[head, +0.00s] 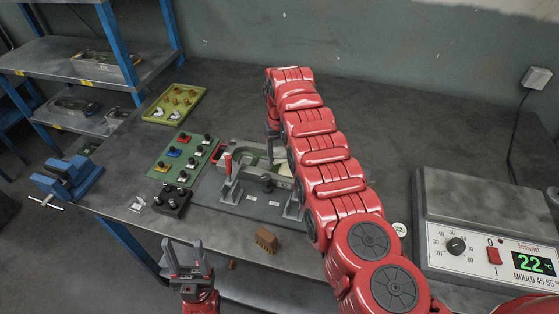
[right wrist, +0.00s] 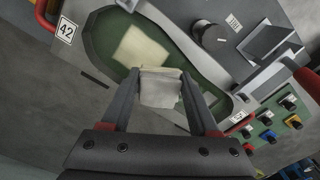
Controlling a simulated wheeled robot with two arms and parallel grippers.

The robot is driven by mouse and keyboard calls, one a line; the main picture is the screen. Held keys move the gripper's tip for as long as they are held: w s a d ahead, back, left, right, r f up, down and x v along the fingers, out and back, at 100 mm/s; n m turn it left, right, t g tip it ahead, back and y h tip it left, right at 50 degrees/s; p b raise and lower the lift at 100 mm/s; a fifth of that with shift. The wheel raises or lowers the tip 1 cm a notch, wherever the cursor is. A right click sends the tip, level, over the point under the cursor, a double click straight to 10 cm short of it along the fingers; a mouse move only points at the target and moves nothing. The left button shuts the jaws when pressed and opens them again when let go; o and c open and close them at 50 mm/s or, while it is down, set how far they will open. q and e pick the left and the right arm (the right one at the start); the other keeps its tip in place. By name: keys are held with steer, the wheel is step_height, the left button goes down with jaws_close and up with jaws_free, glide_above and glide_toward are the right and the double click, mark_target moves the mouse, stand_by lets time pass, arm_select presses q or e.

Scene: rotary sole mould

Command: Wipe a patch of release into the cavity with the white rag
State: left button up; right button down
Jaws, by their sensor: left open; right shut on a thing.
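The mould's green sole-shaped cavity (right wrist: 105,45) fills the upper middle of the right wrist view; the mould also shows in the head view (head: 235,152), partly behind my right arm. A pale cream, roughly square patch (right wrist: 140,45) lies on the cavity floor. My right gripper (right wrist: 162,88) is shut on the folded white rag (right wrist: 160,92), over the cavity near the patch. I cannot tell whether the rag touches the floor. In the head view my arm mostly hides this gripper. My left gripper (head: 185,250) is open and empty in front of the bench's front edge.
A brown brush (head: 266,240) lies on the bench before the mould. A green board with knobs (head: 185,157), a yellow tray (head: 174,103) and a blue vise (head: 66,177) stand left. A heater box (head: 485,205) reading 22 stands right. The bench behind is clear.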

mark_target(280, 154)
steer(key=shift+a+r, duration=0.2)
steer(key=shift+r, duration=2)
steer(key=shift+d, duration=0.1)
